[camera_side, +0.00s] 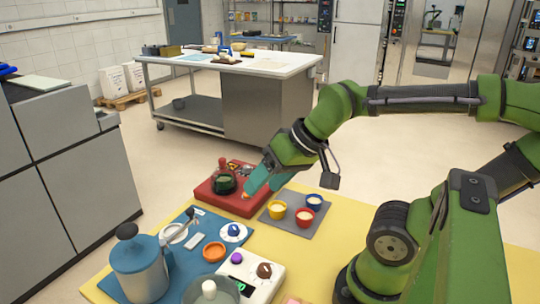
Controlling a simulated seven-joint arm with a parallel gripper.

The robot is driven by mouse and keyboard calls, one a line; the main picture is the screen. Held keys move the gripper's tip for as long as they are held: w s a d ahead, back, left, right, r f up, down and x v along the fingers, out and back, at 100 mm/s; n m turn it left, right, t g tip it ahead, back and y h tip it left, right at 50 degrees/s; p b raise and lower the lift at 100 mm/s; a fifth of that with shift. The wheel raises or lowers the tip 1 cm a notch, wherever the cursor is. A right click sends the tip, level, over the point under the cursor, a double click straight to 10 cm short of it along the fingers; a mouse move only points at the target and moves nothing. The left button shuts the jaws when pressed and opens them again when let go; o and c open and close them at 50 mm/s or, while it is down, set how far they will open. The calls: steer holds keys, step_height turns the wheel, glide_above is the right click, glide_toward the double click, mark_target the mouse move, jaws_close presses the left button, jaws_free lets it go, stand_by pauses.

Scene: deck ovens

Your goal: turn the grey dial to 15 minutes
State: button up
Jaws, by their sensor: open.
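My gripper (261,189) has teal fingers and is open and empty. It points down over the right part of a red tray or block (243,206), beside a dark glass pot (223,183) with a red top. I cannot make out a grey dial or any minute marks. A white device (252,288) at the front has a purple knob (237,258), a brown knob (264,270) and a small green display. Small dark parts (238,167) on the red block behind the pot are too small to tell and partly near my fingers.
A grey mat (270,216) right of the red block holds yellow, red and blue cups. A blue mat (183,264) carries a large blue canister (139,268), an orange bowl (214,252) and small items. A clear lid with a pale knob (208,289) stands in front. Yellow tabletop (330,230) is free at right.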

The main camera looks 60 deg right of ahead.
steer(key=w+d+g, duration=0.2)
steer(key=w+d, duration=0.3)
steer(key=w, duration=0.2)
steer(key=n+g+h, duration=0.2)
steer(key=n+g, duration=0.3)
steer(key=n, duration=0.8)
glide_above(247, 166)
step_height(247, 166, down, 3)
step_height(247, 166, down, 16)
steer(key=shift+f, duration=0.1)
